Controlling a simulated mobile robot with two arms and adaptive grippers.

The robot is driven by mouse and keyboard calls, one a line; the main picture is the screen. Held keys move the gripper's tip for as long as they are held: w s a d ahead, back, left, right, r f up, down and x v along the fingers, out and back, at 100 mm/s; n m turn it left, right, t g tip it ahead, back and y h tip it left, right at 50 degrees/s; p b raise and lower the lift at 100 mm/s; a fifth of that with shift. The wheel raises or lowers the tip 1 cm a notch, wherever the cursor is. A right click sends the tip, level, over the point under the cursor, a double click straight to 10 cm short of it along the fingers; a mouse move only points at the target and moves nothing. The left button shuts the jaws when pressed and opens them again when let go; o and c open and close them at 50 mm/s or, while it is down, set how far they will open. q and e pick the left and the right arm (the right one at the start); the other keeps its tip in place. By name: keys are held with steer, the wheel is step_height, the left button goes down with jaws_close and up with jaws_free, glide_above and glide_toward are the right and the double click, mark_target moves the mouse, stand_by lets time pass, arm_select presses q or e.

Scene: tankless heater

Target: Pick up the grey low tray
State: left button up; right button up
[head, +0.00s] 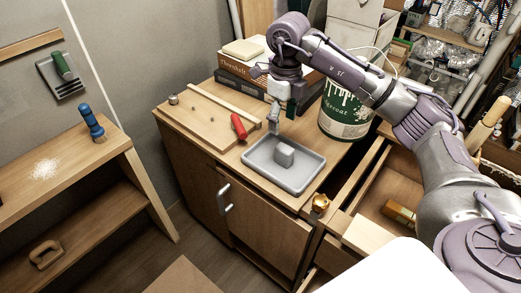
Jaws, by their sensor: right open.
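The grey low tray (298,176) lies flat on the wooden cabinet top, near its front right corner. A small grey block (285,153) sits in it. My right gripper (281,117) points down above the tray's back edge, open, with nothing seen between its fingers. It appears apart from the tray, though the exact gap is hard to judge. My left gripper is not in view.
A red-handled tool (239,126) lies left of the tray, by a wooden board (205,120). A green paint can (345,117) and stacked boxes (235,70) stand behind. An open drawer (385,190) with a small yellowish item is at the right.

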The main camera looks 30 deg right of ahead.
glide_above(284, 156)
steer(key=w, duration=0.1)
steer(key=f, duration=0.5)
steer(key=shift+d+f+p, duration=0.2)
steer(key=shift+f+p, duration=0.1)
steer(key=shift+w+d+f, duration=0.1)
steer(key=shift+w+f, duration=0.1)
steer(key=shift+f, duration=1.3)
steer(key=f, duration=0.2)
steer(key=f+p, duration=0.1)
steer(key=shift+d+f, duration=0.25)
steer(key=shift+f, duration=0.1)
steer(key=shift+w+f, duration=0.1)
steer(key=shift+f, duration=0.2)
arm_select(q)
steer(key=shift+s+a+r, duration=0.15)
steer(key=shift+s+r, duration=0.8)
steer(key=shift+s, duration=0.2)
arm_select(e)
jaws_close()
